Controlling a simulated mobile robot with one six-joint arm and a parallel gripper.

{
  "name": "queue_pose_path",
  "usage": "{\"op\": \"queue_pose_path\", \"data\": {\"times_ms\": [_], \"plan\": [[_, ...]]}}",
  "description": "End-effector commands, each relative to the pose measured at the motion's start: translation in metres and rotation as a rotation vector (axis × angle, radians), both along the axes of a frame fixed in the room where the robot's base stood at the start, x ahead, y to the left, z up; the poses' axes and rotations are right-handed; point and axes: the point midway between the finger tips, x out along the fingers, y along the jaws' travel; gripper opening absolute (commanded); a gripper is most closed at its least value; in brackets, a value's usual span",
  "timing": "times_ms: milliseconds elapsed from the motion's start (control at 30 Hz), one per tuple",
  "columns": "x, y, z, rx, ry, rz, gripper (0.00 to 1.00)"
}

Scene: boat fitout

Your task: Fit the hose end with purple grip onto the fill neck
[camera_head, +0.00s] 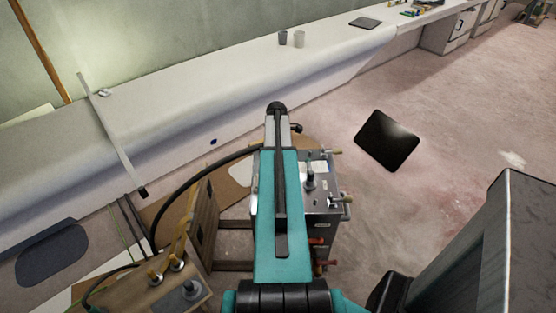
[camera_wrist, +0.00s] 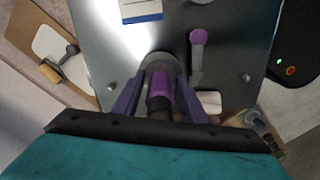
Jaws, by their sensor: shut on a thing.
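In the wrist view my gripper (camera_wrist: 157,95) is shut on the hose end with purple grip (camera_wrist: 159,86), between its two dark purple-grey fingers. The front of the hose end points at a grey round fitting (camera_wrist: 158,60) on a shiny metal panel (camera_wrist: 115,55). This fitting looks like the fill neck. The two overlap in this view, and I cannot tell whether they touch or how far one is seated. A grey lever with a purple round end (camera_wrist: 198,38) lies just right of it on the panel. In the head view my arm hides the gripper and hose end.
The metal cabinet (camera_head: 325,222) carries several valves and handles on its top and side. A black hose (camera_head: 205,170) curves in from the left. A wooden unit with knobs (camera_head: 165,285) stands at lower left. A black panel (camera_head: 387,140) lies on the open floor at right.

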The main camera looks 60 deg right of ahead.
Motion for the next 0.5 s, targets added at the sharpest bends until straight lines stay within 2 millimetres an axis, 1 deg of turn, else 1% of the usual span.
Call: {"op": "queue_pose_path", "data": {"times_ms": [500], "plan": [[-0.0001, 0.0, -0.0092, 0.0, 0.0, 0.0, 0.13]]}}
